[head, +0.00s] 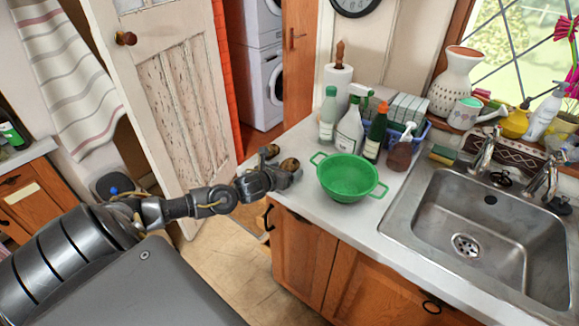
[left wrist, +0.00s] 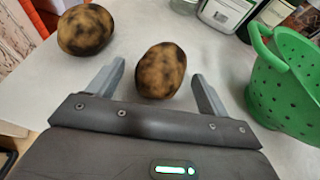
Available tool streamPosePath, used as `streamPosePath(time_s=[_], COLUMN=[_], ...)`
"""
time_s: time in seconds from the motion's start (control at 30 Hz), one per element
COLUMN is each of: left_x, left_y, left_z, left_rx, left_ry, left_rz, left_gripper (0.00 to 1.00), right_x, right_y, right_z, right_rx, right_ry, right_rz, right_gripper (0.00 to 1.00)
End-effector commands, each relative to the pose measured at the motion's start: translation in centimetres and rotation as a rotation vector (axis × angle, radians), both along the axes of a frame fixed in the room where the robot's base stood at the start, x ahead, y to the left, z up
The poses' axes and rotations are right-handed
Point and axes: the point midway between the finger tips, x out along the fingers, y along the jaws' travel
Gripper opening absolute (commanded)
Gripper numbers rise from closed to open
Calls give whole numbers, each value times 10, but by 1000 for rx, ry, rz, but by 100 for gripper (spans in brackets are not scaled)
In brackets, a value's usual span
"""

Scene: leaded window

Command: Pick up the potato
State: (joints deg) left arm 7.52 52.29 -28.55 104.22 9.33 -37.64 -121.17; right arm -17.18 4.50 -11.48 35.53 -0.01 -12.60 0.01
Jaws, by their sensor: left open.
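Two brown, dark-spotted potatoes lie on the light countertop. The nearer potato (left wrist: 161,70) is between the open fingers of my left gripper (left wrist: 154,88) in the left wrist view, with a gap visible on each side. It also shows in the head view (head: 290,164), just beyond the fingers. The other potato (left wrist: 86,30) lies to the left and shows in the head view (head: 269,152) too. My left gripper (head: 285,178) reaches over the counter's left end, open and empty. My right gripper is in neither view.
A green colander (head: 349,178) stands close to the right of the nearer potato. Spray bottles and a paper towel roll (head: 337,88) stand behind it. A steel sink (head: 485,225) is at the right. The counter's front-left edge is below my left gripper.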

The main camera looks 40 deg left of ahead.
Motion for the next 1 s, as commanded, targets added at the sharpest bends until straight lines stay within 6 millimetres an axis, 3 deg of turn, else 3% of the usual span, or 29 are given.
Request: streamPosePath(time_s=[0.03,0.43,0.77,1.0], left_x=[0,0,0,0], left_y=[0,0,0,0], left_z=[0,0,4,33], left_rx=[0,-1,-1,2], left_ry=[0,-1,-2,-5], left_rz=[0,0,1,-1], left_gripper=[79,29,28,28], right_x=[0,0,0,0], right_y=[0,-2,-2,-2], right_z=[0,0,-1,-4], right_rx=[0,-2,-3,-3], right_ry=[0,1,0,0], right_rz=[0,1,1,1], right_gripper=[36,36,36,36])
